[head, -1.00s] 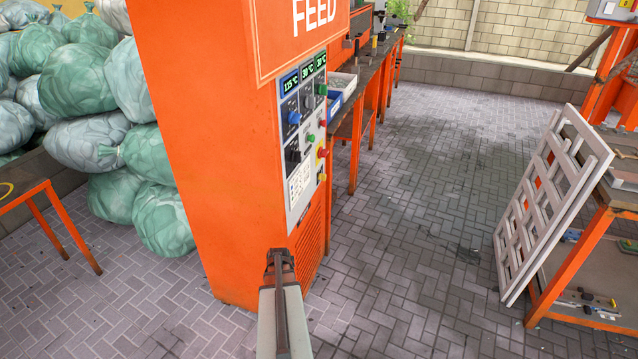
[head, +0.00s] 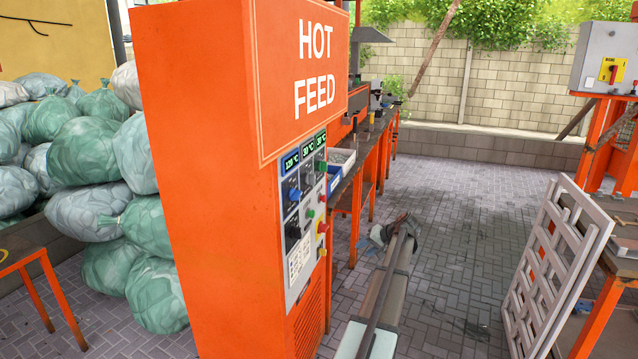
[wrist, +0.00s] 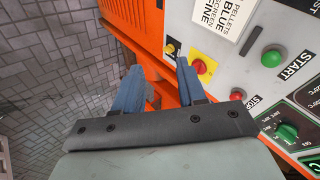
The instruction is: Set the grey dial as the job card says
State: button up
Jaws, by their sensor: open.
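The grey dial (head: 308,181) sits between the blue dial (head: 293,194) and the green dial (head: 322,167) on the control panel; its setting is too small to read. The job card (head: 299,262) is low on the panel. The green dial (wrist: 287,131) is at the right; the grey one is not seen there. My gripper (head: 398,228) is right of the panel, apart from it. Its blue fingers (wrist: 158,68) are open and empty.
Three displays (head: 305,152) are above the dials; the left reads about 120 °C. In the wrist view a red button on yellow (wrist: 203,67), a green start button (wrist: 271,57) and a red stop button (wrist: 237,95) lie near the fingers. A pale lattice (head: 553,270) stands at right.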

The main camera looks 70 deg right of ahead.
aim_at(311, 179)
jog(key=w+d+r+n+t+y, duration=0.1)
jog(key=w+d+r+n+t, duration=0.15)
jog(key=r+n, duration=0.4)
jog(key=w+d+r+n+t+y, duration=0.1)
jog(key=r+n+t, duration=0.35)
jog(key=r, duration=0.35)
jog(key=w+d+r+n+t+y, duration=0.1)
jog(key=w+r+n+t, duration=0.15)
jog(key=r+n, duration=0.4)
jog(key=w, duration=1.3)
jog(key=shift+w+d, duration=0.15)
jog(key=shift+d, duration=0.05)
jog(key=shift+r+m, duration=0.1)
jog(key=shift+m, duration=0.15)
grip_shut()
